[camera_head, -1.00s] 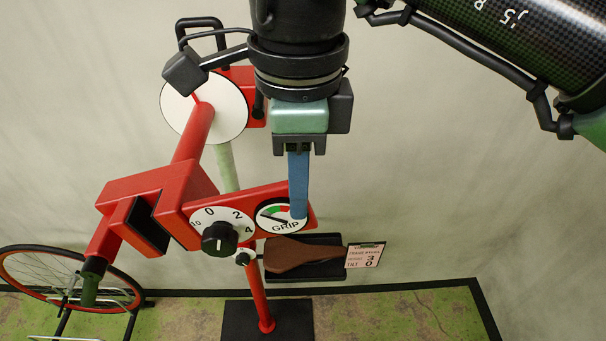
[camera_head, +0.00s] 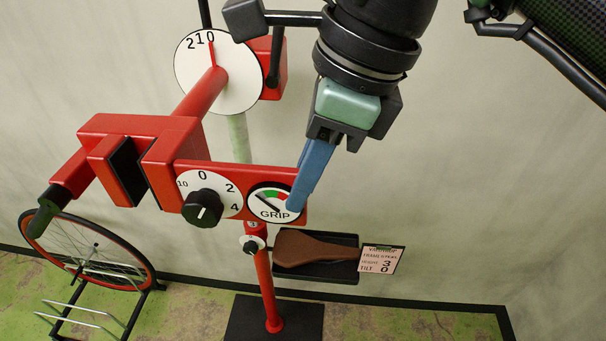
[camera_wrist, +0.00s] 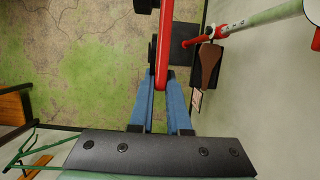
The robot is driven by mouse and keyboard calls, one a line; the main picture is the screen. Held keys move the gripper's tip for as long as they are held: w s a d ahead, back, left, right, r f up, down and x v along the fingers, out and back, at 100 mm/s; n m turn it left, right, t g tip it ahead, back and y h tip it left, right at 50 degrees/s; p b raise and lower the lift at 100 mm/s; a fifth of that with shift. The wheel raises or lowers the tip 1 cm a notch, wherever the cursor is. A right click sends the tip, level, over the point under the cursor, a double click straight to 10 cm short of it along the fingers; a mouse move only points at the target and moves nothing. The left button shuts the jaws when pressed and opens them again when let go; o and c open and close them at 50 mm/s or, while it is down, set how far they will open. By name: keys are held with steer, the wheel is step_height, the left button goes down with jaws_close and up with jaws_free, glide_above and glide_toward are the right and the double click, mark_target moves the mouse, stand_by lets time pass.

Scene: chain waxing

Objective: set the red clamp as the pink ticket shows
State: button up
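The red clamp (camera_head: 115,140) stands on a red and pale green post, its black-lined jaws spread with nothing between them. It carries a black knob (camera_head: 202,208) on a numbered white dial, a GRIP gauge (camera_head: 270,207) with its needle toward the upper left, and a white tilt disc (camera_head: 190,70) whose red pointer is by 0. The pink ticket (camera_head: 381,260) reads frame steel, height 3, tilt 0. My gripper (camera_head: 298,198) has its blue fingers before the gauge's right edge. In the wrist view my gripper (camera_wrist: 158,76) has fingers apart, with the red clamp (camera_wrist: 162,60) showing between them.
A small black knob (camera_head: 252,244) sits on the post. A bicycle wheel (camera_head: 150,270) stands at left.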

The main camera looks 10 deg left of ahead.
steer(key=o, duration=0.4)
steer(key=shift+f, duration=0.25)
steer(key=shift+o, duration=0.2)
steer(key=shift+r, duration=0.1)
steer(key=b+v, duration=0.1)
steer(key=v, duration=1.2)
steer(key=shift+b, duration=0.35)
steer(key=shift+a, duration=0.1)
